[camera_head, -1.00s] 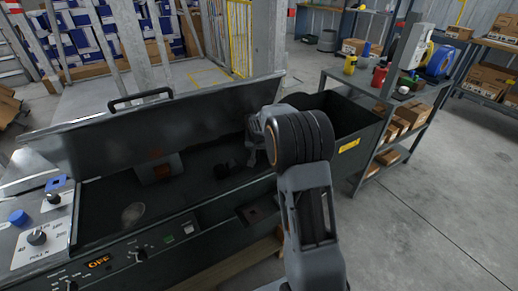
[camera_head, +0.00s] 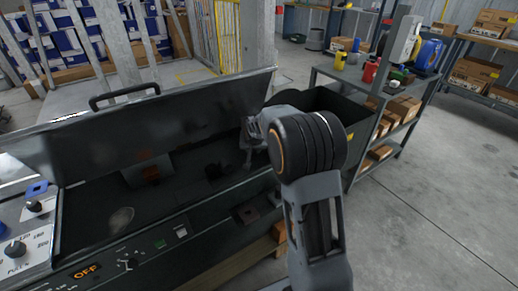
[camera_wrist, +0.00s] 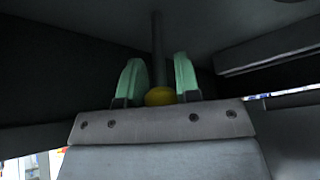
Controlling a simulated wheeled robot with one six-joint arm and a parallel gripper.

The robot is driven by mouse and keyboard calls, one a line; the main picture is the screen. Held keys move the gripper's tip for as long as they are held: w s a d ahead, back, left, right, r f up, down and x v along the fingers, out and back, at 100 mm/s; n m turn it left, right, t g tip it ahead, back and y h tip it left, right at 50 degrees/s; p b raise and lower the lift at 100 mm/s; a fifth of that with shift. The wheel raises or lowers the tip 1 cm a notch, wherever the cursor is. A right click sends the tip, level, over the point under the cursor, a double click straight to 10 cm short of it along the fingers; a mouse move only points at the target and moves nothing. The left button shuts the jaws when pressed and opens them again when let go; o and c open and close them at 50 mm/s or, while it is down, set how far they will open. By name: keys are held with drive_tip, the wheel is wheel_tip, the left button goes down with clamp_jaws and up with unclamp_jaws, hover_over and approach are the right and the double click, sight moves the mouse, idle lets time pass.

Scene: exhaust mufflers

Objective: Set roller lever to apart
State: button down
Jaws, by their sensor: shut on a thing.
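In the wrist view, a yellow ball knob (camera_wrist: 160,96) sits on a dark rod, the roller lever (camera_wrist: 157,40). My gripper (camera_wrist: 158,70) has its two green finger pads on either side of the knob and is shut on it. In the head view, my gripper (camera_head: 250,140) reaches into the right part of a dark machine (camera_head: 85,215) under its raised lid (camera_head: 150,115). The knob and lever are hidden there behind my arm.
The machine's front has knobs, a lit OFF display (camera_head: 86,271) and a green button. A dark open bin (camera_head: 312,112) stands right of the lid. A shelf with cardboard boxes (camera_head: 403,108) is beyond it. The floor at right is clear.

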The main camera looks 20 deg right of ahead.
drive_tip(key=c, duration=0.9)
unclamp_jaws()
drive_tip(key=p+v, duration=0.4)
drive_tip(key=v, duration=0.9)
drive_tip(key=shift+s+r, duration=0.15)
drive_tip(key=shift+r, duration=0.2)
drive_tip(key=shift+r, duration=0.1)
